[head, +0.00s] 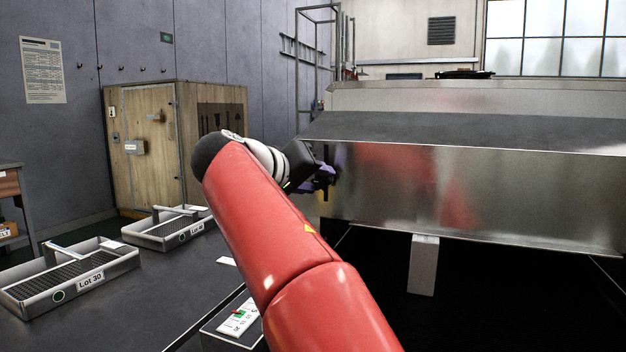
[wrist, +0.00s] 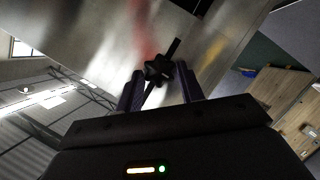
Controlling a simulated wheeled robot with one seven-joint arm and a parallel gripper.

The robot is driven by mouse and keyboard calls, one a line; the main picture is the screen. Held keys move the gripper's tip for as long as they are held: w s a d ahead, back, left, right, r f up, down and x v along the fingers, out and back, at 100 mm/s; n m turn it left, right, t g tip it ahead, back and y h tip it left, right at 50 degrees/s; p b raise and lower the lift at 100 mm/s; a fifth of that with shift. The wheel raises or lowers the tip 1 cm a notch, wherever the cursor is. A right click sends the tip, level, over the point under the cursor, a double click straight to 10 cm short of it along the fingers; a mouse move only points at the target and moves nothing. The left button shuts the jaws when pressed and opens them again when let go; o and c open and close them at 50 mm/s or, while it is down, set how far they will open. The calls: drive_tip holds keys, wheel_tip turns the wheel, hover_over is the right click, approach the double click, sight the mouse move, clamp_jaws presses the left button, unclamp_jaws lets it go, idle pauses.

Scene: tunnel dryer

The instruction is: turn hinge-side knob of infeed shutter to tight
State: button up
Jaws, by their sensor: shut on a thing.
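The knob (wrist: 158,72) is a dark, star-shaped piece with a straight dark bar behind it, set against the shiny metal shutter (wrist: 95,35) in the wrist view. My gripper (wrist: 160,90) has its purple fingers on either side of the knob and is shut on it. In the head view my gripper (head: 322,178) is at the left end of the metal shutter (head: 470,195). My red arm and wrist hide part of that end, and the knob cannot be made out there. Any tight marking is not visible.
Two metal trays stand on the dark table at the left, one labelled Lot 30 (head: 85,282) and another (head: 172,232) behind it. A white panel with a green and red mark (head: 238,316) lies beside my arm. A wooden cabinet (head: 150,150) stands behind.

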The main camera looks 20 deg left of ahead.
drive_tip(key=shift+f, duration=0.2)
drive_tip(key=o, duration=1)
drive_tip(key=shift+r, duration=0.1)
drive_tip(key=shift+s, duration=0.1)
drive_tip(key=v, duration=0.7)
drive_tip(key=shift+s+a+r, duration=0.15)
drive_tip(key=shift+s, duration=0.15)
